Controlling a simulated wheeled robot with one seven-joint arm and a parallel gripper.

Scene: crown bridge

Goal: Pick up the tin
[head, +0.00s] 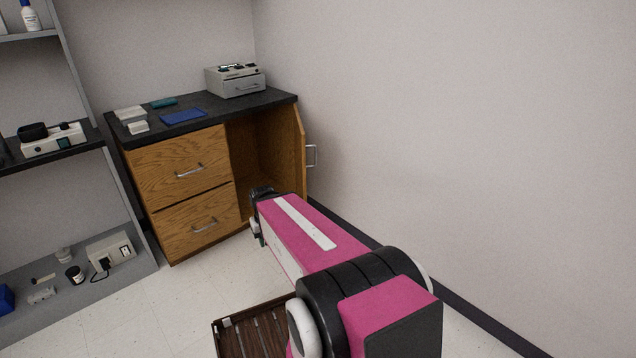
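I cannot pick out a tin for certain. A small dark jar with a pale lid (75,273) stands on the low grey shelf at the left, with a pale cup-like container (64,256) behind it. My pink arm reaches from the lower right toward the wooden cabinet (190,170). My gripper (258,238) is at its far end, in front of the cabinet's open compartment. The fingers are small and mostly hidden by the arm, so I cannot see whether they hold anything. The arm hides the lower part of the compartment.
The cabinet door (301,150) stands open at the right. A grey device (235,81), a blue mat (184,117) and small boxes lie on the dark countertop. A brown slatted crate (232,340) is at the bottom. White floor is clear left of the arm.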

